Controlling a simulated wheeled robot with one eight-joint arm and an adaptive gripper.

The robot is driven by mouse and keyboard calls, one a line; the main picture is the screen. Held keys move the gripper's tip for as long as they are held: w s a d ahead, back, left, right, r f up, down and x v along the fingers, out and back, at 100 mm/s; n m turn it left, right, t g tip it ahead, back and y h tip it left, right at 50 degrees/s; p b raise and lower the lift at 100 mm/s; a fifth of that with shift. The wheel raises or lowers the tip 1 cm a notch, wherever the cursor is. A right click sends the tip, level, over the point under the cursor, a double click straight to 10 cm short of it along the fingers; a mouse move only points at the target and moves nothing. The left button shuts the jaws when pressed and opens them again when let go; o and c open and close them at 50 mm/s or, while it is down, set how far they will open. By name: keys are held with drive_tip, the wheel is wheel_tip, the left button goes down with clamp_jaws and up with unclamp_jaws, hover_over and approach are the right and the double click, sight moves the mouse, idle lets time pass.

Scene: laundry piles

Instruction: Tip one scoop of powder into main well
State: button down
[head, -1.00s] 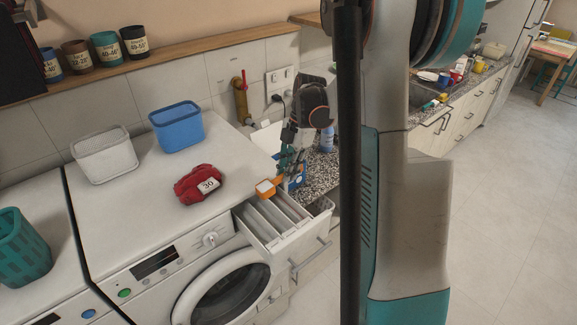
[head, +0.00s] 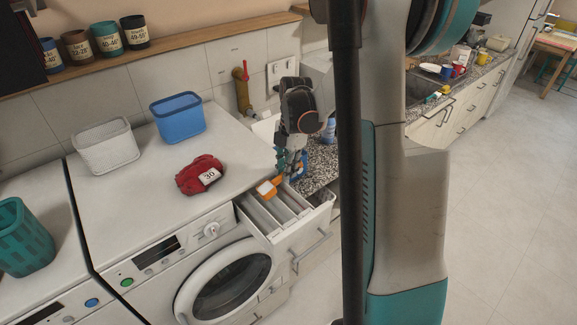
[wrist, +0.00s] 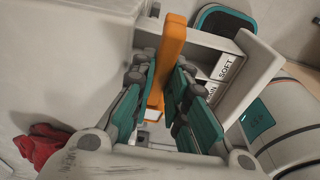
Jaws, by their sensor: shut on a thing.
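My gripper (head: 284,172) is shut on the handle of an orange scoop (head: 266,188). In the wrist view the orange handle (wrist: 172,58) stands between the teal finger pads of my gripper (wrist: 162,80). The scoop's cup shows a pale, whitish top in the head view and is above the rear left part of the open detergent drawer (head: 291,237). The drawer has several long compartments. In the wrist view one label reads "SOFT" (wrist: 227,67) and another, ending in "IN", is partly hidden. I cannot tell which compartment is under the cup.
A red cloth bundle tagged 30 (head: 200,176), a white basket (head: 106,148) and a blue basket (head: 178,120) sit on the washing machine top (head: 140,195). A speckled counter (head: 322,170) and a blue bottle (head: 329,130) are close to my gripper's right.

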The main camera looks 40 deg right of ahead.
drive_tip(key=a+r+h+p, duration=0.1)
drive_tip(key=h, duration=0.1)
drive_tip(key=a+r+h+p, duration=0.1)
drive_tip(key=r+h, duration=0.1)
drive_tip(key=shift+a+h+p, duration=0.1)
drive_tip(key=shift+h+p, duration=0.2)
drive_tip(key=shift+h, duration=0.1)
drive_tip(key=shift+a+f+h+b, duration=0.1)
drive_tip(key=shift+a+h+b, duration=0.15)
drive_tip(key=shift+h+b, duration=0.15)
drive_tip(key=shift+a+r+h+b, duration=0.15)
drive_tip(key=shift+a+h+b, duration=0.3)
drive_tip(key=shift+h+b, duration=0.15)
drive_tip(key=shift+a+r+h+b, duration=0.15)
drive_tip(key=shift+a+h+b, duration=0.35)
drive_tip(key=shift+h, duration=0.2)
drive_tip(key=shift+s+a+r+h+b, duration=0.1)
drive_tip(key=shift+a+r+h+b, duration=0.15)
drive_tip(key=shift+a+h+b, duration=0.6)
drive_tip(key=shift+w+a+r+h+b, duration=0.15)
drive_tip(key=shift+a+h+b, duration=0.25)
drive_tip(key=shift+h+b, duration=0.8)
drive_tip(key=shift+s+a+r+h+b, duration=0.15)
drive_tip(key=shift+a+r+h+b, duration=0.15)
drive_tip(key=shift+a+h+b, duration=0.75)
drive_tip(key=shift+d+y+b, duration=0.3)
drive_tip(key=shift+d+b, duration=0.05)
drive_tip(key=shift+r, duration=0.2)
